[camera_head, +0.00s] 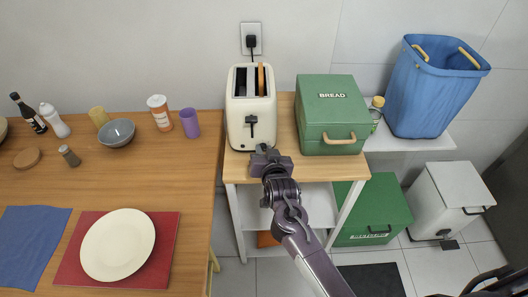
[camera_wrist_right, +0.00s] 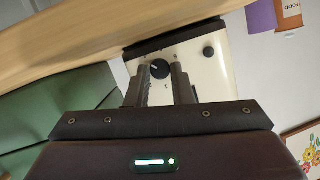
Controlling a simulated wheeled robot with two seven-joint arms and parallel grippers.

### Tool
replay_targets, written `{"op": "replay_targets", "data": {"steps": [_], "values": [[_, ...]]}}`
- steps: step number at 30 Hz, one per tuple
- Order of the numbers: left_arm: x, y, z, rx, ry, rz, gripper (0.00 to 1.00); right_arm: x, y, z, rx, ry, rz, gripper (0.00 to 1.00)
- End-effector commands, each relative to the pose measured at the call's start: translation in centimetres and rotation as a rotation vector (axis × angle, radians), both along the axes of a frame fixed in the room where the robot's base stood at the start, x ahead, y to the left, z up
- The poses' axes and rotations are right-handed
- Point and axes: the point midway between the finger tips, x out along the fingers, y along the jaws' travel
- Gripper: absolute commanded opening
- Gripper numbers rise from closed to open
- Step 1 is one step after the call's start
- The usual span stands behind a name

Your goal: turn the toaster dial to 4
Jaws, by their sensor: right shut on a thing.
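The cream toaster (camera_head: 239,115) stands on the small wooden-topped stand, with a brown slice of bread (camera_head: 261,79) sticking up from its right slot. Its black lever (camera_head: 251,120) is on the front face. My right gripper (camera_head: 262,151) is low at the toaster's front. In the right wrist view its fingers (camera_wrist_right: 162,80) are shut on the round black dial (camera_wrist_right: 159,70). A light mark shows on the dial. The figures around it are too small to read. The head view does not show the dial, which is behind my gripper. My left gripper is not in view.
A green bread box (camera_head: 325,93) stands close to the toaster's right. The stand's front edge (camera_head: 310,165) is just under my right gripper. A purple cup (camera_head: 190,122) and other tableware stand on the wooden table (camera_head: 185,185) to the left. A cord runs to the wall outlet (camera_head: 251,32).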

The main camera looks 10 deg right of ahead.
Motion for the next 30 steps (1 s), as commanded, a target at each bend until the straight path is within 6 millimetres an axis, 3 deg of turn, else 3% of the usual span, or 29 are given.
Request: {"op": "replay_targets", "data": {"steps": [12, 28, 29, 30], "values": [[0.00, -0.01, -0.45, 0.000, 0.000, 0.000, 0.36, -0.05, -0.14, -0.20, 0.185, -0.035, 0.000, 0.00], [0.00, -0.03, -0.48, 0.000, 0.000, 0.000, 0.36, -0.03, -0.12, -0.16, 0.209, -0.040, 0.001, 0.00], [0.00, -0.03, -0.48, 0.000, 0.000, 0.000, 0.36, -0.03, -0.12, -0.16, 0.209, -0.040, 0.001, 0.22], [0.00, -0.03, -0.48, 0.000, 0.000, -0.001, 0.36, -0.03, -0.14, -0.15, 0.208, -0.039, 0.001, 0.27]]}}
